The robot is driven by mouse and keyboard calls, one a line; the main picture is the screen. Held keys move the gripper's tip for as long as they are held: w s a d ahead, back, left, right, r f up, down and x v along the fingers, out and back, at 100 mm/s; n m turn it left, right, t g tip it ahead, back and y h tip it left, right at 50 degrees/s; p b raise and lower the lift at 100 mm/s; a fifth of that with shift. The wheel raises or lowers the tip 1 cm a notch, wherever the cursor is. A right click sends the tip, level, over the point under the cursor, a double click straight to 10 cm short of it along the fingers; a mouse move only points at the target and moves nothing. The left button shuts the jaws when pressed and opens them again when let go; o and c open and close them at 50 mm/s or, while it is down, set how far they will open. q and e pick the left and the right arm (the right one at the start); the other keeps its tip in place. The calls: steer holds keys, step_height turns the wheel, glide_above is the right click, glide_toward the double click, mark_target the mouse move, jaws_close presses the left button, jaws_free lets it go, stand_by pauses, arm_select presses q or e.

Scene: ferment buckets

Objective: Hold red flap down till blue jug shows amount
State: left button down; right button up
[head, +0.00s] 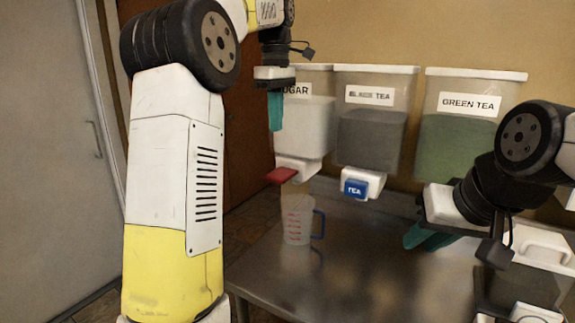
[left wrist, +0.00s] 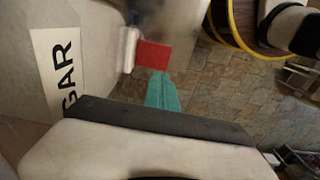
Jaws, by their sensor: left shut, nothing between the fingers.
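The red flap (head: 281,175) juts from the white spout under the sugar bin (head: 304,125). It also shows in the left wrist view (left wrist: 154,56), just beyond my fingertips. The clear jug (head: 297,220) with red marks and a blue handle stands upright on the metal table below the flap; I cannot make out its contents. My left gripper (head: 275,112) is shut and empty, its teal fingers pointing down above the flap, apart from it in the head view. My right gripper (head: 430,238) is over the table at the right; its teal fingers look spread and empty.
A black tea bin (head: 372,135) with a blue flap (head: 355,188) and a green tea bin (head: 458,140) stand to the right. A lidded container (head: 530,265) sits at the table's right. The metal table (head: 350,275) is clear in front of the jug.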

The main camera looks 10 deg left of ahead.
mark_target(274, 177)
arm_select(q)
step_height(274, 177, down, 12)
steer(key=shift+r, duration=0.1)
steer(key=shift+s, duration=0.1)
stand_by(0.5)
steer(key=shift+s+a+f+t+h, duration=0.1)
steer(key=shift+s+f+t+h, duration=0.1)
steer(key=shift+f+t, duration=0.25)
steer(key=shift+s+a+f+t+h, duration=0.15)
steer(key=shift+f+t+h, duration=0.1)
steer(key=shift+t, duration=0.4)
steer(key=shift+s+f, duration=0.1)
steer(key=shift+f, duration=1.15)
steer(key=shift+s+d+f, duration=0.1)
steer(key=shift+f, duration=0.15)
stand_by(4.2)
